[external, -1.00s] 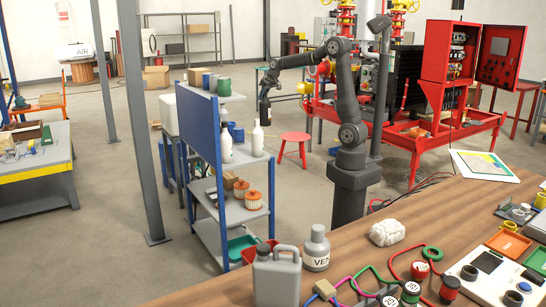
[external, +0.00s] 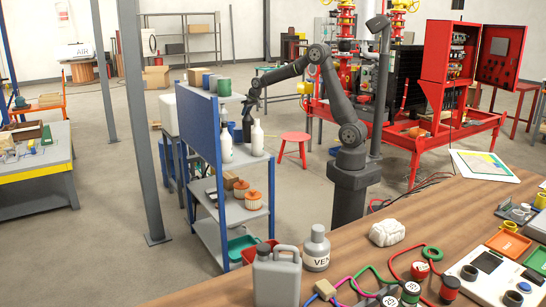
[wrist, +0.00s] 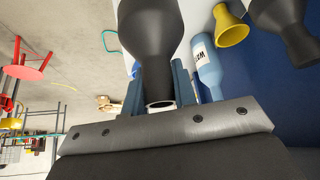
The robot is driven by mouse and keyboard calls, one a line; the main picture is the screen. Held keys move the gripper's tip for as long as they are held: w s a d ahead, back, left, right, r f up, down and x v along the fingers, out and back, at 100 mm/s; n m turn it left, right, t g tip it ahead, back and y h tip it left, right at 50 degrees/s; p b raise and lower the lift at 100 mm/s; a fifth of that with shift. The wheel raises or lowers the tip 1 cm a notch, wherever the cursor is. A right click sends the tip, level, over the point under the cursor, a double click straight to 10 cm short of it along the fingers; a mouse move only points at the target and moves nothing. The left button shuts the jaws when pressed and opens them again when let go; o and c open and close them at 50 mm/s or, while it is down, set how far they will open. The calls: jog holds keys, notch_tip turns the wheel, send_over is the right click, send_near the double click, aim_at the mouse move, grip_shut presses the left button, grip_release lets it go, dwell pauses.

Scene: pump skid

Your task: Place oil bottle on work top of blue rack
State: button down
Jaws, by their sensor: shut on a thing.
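My gripper (external: 250,100) is shut on a dark grey bottle (wrist: 150,25), taken to be the oil bottle. In the wrist view its neck sits between the two fingers, with a pale ring at its mouth end. In the external view the dark bottle (external: 247,127) hangs below the fingers, among the white bottles on the blue rack (external: 205,125). It is over the middle shelf (external: 240,160), which I take to be the work top. I cannot tell whether its base touches the shelf.
Two white bottles stand at the left (external: 226,146) and right (external: 258,140) on that shelf, close to the held bottle. A blue labelled bottle (wrist: 208,65), a yellow funnel (wrist: 230,25) and another dark bottle (wrist: 285,25) are nearby.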

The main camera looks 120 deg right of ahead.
jog(key=shift+w+f, duration=0.25)
jog(key=shift+f, duration=1.9)
jog(key=c, duration=1.2)
grip_release()
jog(key=shift+o, duration=0.2)
jog(key=shift+s+a+r, duration=0.1)
jog(key=shift+a+r, duration=0.05)
jog(key=shift+r, duration=0.3)
jog(key=v, duration=1.1)
